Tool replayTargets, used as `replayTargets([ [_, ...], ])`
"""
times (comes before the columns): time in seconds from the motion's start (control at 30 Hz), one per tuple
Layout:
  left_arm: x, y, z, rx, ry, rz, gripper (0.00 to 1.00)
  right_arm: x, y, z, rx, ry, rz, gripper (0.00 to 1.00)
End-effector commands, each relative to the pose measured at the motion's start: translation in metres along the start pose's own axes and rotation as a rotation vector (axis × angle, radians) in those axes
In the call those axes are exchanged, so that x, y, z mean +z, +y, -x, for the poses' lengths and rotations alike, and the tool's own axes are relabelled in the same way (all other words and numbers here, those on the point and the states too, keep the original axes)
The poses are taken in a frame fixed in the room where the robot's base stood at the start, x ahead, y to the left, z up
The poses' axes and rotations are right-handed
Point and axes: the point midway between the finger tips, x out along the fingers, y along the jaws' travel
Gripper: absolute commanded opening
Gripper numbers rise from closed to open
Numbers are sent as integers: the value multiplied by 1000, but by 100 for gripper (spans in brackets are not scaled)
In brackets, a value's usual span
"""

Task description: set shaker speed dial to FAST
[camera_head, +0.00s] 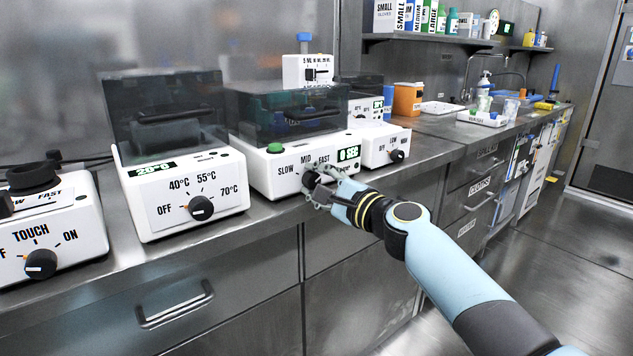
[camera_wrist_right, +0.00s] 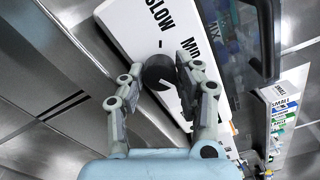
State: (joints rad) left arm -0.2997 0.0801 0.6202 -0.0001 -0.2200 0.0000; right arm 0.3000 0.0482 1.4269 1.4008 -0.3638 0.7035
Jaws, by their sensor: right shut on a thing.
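The shaker (camera_head: 262,172) is a white box with a dark clear lid on the bench. Its front reads SLOW, MID and FAST, with a green button (camera_head: 275,147) and a green display (camera_head: 348,154) reading "0 SEC". Its black speed dial (camera_head: 309,180) sits below the labels, partly covered by my fingers. My right gripper (camera_head: 316,183) is at the dial, shut on it. In the right wrist view the dial (camera_wrist_right: 157,72) lies between the two fingertips (camera_wrist_right: 159,75), near the SLOW and MID print. Which label the pointer faces is hard to tell. My left gripper is out of view.
Left of the shaker stands a white heater unit (camera_head: 182,190) with a temperature dial (camera_head: 200,208). Farther left is a unit with a TOUCH/ON dial (camera_head: 41,264). A smaller white unit (camera_head: 378,144) with a black knob stands close right. Drawers (camera_head: 176,306) are below the bench edge.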

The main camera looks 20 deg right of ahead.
Motion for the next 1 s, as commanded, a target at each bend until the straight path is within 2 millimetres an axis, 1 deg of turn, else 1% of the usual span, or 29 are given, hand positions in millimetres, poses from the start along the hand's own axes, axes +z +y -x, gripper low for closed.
replayTargets([
  [0.3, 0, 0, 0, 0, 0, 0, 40, -1, 2, 1, 3, 2, -3, 0],
  [0.33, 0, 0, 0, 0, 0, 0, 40, -1, 2, 1, 3, 2, -2, 34],
  [0.5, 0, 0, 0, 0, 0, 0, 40, -1, 2, 0, 2, 1, -2, 55],
  [0.8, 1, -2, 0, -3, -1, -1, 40, -1, 1, 2, 2, 1, -1, 55],
  [0.87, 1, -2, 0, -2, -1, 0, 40, -1, 2, 6, 2, 1, 0, 55],
  [1.0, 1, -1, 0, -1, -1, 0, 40, -1, 2, 26, 4, 2, 2, 55],
])
